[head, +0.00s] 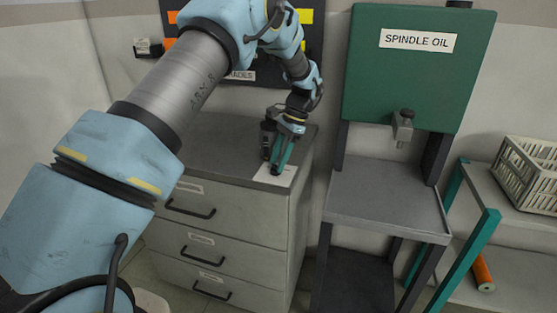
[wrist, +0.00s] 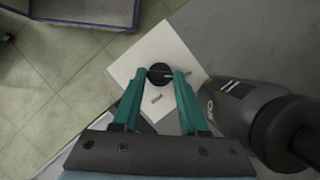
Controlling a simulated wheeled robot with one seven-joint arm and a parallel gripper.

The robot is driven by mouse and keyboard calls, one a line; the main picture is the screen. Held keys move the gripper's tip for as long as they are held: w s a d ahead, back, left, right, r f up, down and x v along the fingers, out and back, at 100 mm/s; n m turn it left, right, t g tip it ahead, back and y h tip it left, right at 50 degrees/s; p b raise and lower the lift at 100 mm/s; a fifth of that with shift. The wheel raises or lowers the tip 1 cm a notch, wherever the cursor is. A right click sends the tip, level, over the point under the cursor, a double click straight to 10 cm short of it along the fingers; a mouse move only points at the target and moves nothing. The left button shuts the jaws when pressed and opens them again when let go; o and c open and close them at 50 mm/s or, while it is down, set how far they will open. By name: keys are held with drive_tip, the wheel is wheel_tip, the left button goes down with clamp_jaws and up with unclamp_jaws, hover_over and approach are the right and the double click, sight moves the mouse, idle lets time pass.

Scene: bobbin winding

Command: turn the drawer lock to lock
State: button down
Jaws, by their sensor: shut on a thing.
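The drawer lock shows in the wrist view as a round black knob (wrist: 160,75) with a pale line across it, on a white plate (wrist: 125,70). The plate (head: 287,181) lies on top of the grey drawer cabinet (head: 228,225), at its front right corner. My gripper (wrist: 161,74) points down at the plate, its teal fingers on either side of the knob and shut on it. The small print on the plate is too blurred to read.
A dark cylindrical thing (wrist: 240,105) stands close to the right of my fingers. A green oil tank (head: 415,75) marked SPINDLE OIL hangs over a grey stand (head: 385,205) right of the cabinet. A crate (head: 530,172) sits on the teal-legged rack. The cabinet's drawers look closed.

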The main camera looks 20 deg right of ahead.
drive_tip(key=shift+c, duration=2.2)
unclamp_jaws()
drive_tip(key=b+v, duration=0.3)
drive_tip(key=v, duration=0.7)
drive_tip(key=shift+d+r, duration=0.25)
drive_tip(key=shift+r, duration=0.1)
drive_tip(key=w+a+n+h, duration=0.3)
drive_tip(key=a+n, duration=0.4)
drive_tip(key=a, duration=1.4)
drive_tip(key=s+a+f+n+t, duration=0.1)
drive_tip(key=s+a+f+n, duration=0.1)
drive_tip(key=s+a+n, duration=0.2)
drive_tip(key=s+a+f+n+h, duration=0.1)
drive_tip(key=s+a+n, duration=0.4)
drive_tip(key=s+a, duration=0.6)
drive_tip(key=a+f, duration=0.1)
drive_tip(key=a, duration=0.5)
drive_tip(key=shift+t+h, duration=0.3)
drive_tip(key=shift+t, duration=0.1)
